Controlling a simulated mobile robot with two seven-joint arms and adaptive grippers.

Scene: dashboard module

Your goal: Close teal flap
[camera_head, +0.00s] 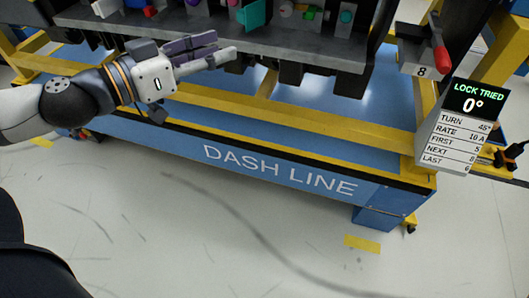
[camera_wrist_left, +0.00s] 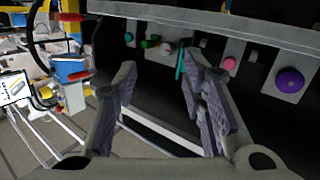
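A teal flap (camera_head: 252,14) stands out from the dark dashboard module at the top of the head view. In the left wrist view the teal flap (camera_wrist_left: 181,64) shows as a thin, nearly edge-on strip beyond the fingers. My left gripper (camera_head: 221,47) is in front of and below the module's edge, to the lower left of the flap. In the left wrist view my left gripper (camera_wrist_left: 165,75) has its purple-padded fingers wide apart with nothing between them. I cannot tell whether a finger touches the flap. My right gripper is not in view.
Coloured knobs, including a purple one (camera_wrist_left: 290,80), sit on panels nearby. A red-handled part (camera_head: 440,52) and a display reading "LOCK TRIED 0°" (camera_head: 473,101) stand right. The floor in front is clear.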

